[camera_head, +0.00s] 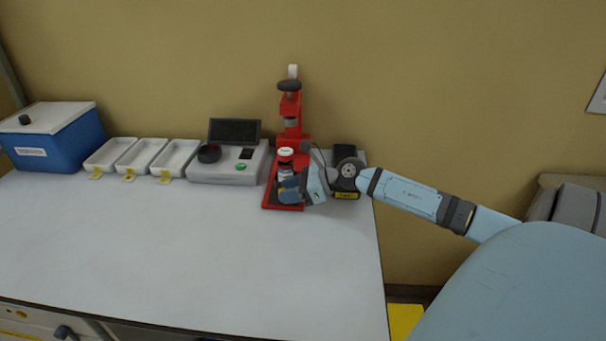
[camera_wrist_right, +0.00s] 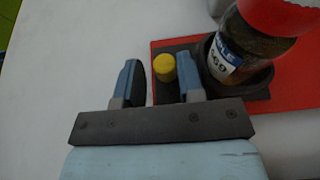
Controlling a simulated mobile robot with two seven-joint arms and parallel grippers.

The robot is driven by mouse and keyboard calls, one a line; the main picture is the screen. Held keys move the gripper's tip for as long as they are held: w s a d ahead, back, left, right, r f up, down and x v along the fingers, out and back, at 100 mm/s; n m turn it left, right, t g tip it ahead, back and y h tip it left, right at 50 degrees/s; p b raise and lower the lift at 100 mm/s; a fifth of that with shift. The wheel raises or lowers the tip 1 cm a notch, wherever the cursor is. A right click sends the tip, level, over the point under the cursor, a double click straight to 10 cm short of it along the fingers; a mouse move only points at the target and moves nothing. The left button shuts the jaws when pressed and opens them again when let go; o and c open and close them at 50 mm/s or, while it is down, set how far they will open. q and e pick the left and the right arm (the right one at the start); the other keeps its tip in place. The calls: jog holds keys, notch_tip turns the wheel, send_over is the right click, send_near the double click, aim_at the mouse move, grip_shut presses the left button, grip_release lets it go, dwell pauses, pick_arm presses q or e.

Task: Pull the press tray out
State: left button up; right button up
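The red press (camera_head: 291,105) stands at the back right of the table, against the wall. In the right wrist view its red base plate (camera_wrist_right: 297,123) carries a dark tray (camera_wrist_right: 260,82) with a yellow knob (camera_wrist_right: 165,67) at its front. A dark bottle with a red cap and a label (camera_wrist_right: 228,58) stands in the tray. My right gripper (camera_head: 290,188) is at the front of the press and hides much of the tray in the head view. In the wrist view its fingers (camera_wrist_right: 159,68) are apart, one on each side of the knob, with a gap at the left finger. My left gripper is out of view.
A grey device with a dark screen (camera_head: 228,174) stands left of the press. Farther left are three white trays (camera_head: 137,156) with yellow tabs and a blue box (camera_head: 60,143). A dark box (camera_head: 345,155) stands right of the press. The table's front (camera_head: 190,260) is clear.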

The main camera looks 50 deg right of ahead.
jog(key=v, duration=1.3)
jog(key=shift+s+r, duration=0.2)
jog(key=shift+d, duration=0.1)
